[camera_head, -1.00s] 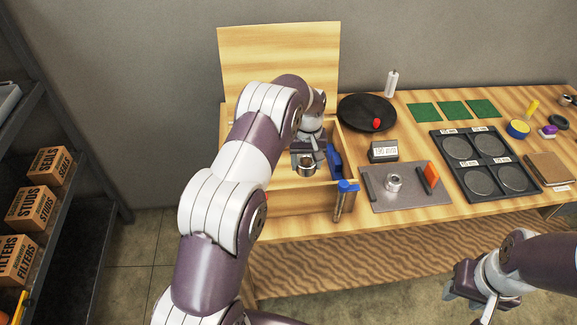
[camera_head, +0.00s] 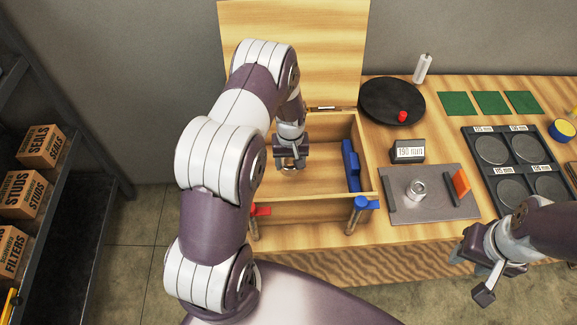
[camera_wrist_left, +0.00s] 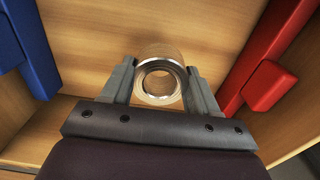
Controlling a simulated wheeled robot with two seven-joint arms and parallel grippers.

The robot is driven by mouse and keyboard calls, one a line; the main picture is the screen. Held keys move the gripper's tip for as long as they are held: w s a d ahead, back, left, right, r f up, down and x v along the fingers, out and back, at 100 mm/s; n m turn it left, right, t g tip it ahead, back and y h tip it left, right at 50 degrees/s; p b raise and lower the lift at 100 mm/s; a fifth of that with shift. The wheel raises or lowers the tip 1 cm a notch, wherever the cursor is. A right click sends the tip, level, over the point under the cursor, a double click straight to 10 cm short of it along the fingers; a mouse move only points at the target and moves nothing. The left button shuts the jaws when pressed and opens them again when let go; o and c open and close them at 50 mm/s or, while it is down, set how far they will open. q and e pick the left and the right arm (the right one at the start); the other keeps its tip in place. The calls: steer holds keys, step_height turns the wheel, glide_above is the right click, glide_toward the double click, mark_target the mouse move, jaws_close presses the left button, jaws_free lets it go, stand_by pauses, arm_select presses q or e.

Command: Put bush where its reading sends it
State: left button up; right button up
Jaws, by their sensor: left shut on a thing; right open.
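My left gripper (camera_head: 289,165) is shut on a metal ring-shaped bush (camera_wrist_left: 162,78), held over the inside of the open wooden box (camera_head: 310,211). In the left wrist view the bush sits between both fingers, its bore facing the camera. A second silvery ring-shaped piece (camera_head: 416,188) stands on the grey plate (camera_head: 440,207), apart from both grippers. A dark block with a display (camera_head: 408,151) behind it appears to read 190 mm. My right gripper (camera_head: 474,275) is open and empty in front of the bench.
The box lid (camera_head: 300,45) stands open. A blue piece (camera_head: 350,165) is inside the box at right; a blue-topped tool (camera_head: 361,204) and a red-handled one (camera_head: 259,210) are at its front. A labelled dark tray (camera_head: 517,163) with round recesses and green squares (camera_head: 491,102) lie right.

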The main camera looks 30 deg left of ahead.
mark_target(288, 179)
arm_select(q)
steer(key=f, duration=0.3)
steer(key=f+p, duration=0.1)
steer(key=shift+s+a+f, duration=0.2)
steer(key=shift+s, duration=0.1)
steer(key=shift+f, duration=0.4)
steer(key=o, duration=1.4)
steer(key=shift+r, duration=0.1)
